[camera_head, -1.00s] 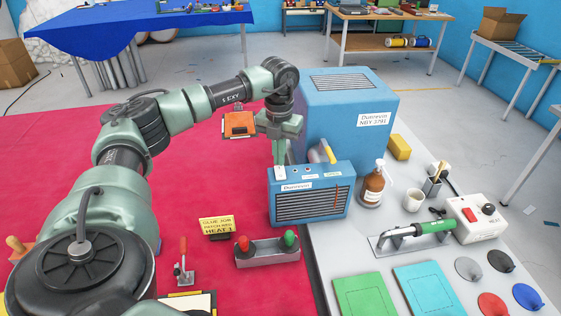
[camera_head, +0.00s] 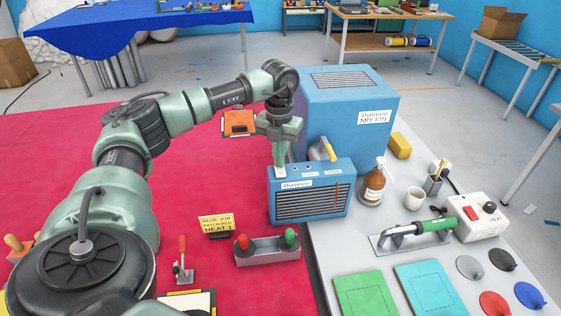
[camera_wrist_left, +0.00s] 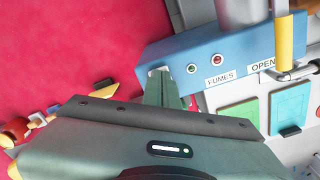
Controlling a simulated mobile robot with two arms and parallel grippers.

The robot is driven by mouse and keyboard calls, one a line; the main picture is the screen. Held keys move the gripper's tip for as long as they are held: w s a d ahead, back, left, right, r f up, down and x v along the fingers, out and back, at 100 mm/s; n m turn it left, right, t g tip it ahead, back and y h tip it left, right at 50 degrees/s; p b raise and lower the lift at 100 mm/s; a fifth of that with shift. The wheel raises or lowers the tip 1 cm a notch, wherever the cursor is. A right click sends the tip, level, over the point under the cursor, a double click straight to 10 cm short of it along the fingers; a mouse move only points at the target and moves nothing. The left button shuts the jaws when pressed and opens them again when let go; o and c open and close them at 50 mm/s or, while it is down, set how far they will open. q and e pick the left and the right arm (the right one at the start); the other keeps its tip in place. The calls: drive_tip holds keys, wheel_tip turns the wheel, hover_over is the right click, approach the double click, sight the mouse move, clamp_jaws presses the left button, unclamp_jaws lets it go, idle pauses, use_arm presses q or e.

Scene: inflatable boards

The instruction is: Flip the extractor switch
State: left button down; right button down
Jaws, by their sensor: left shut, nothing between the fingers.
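The extractor (camera_head: 312,204) is a blue box with a dark front grille and a name label, in front of a larger blue unit. A pale switch plate (camera_head: 281,171) sits at the left end of its top. My left gripper (camera_head: 279,162) points down at that plate, shut and empty. In the left wrist view, the fingertips (camera_wrist_left: 159,79) overlap the pale plate on the extractor (camera_wrist_left: 210,48). They partly hide the switch, so I cannot tell its position or whether they touch it. A green and a red lamp sit beside a FUMES label. My right gripper is not in view.
The large blue unit (camera_head: 345,100) stands behind the extractor. A yellow-handled lever (camera_head: 330,150) rises at its back. A brown bottle (camera_head: 373,184) and white cup (camera_head: 413,199) stand to the right.

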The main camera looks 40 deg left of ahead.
use_arm(q)
drive_tip(key=shift+s+f, duration=0.1)
drive_tip(key=shift+f, duration=0.15)
drive_tip(key=shift+r, duration=0.1)
drive_tip(key=shift+r+p, duration=0.85)
drive_tip(key=shift+r, duration=0.1)
drive_tip(key=shift+r+p, duration=1.9)
drive_tip(key=shift+r, duration=0.6)
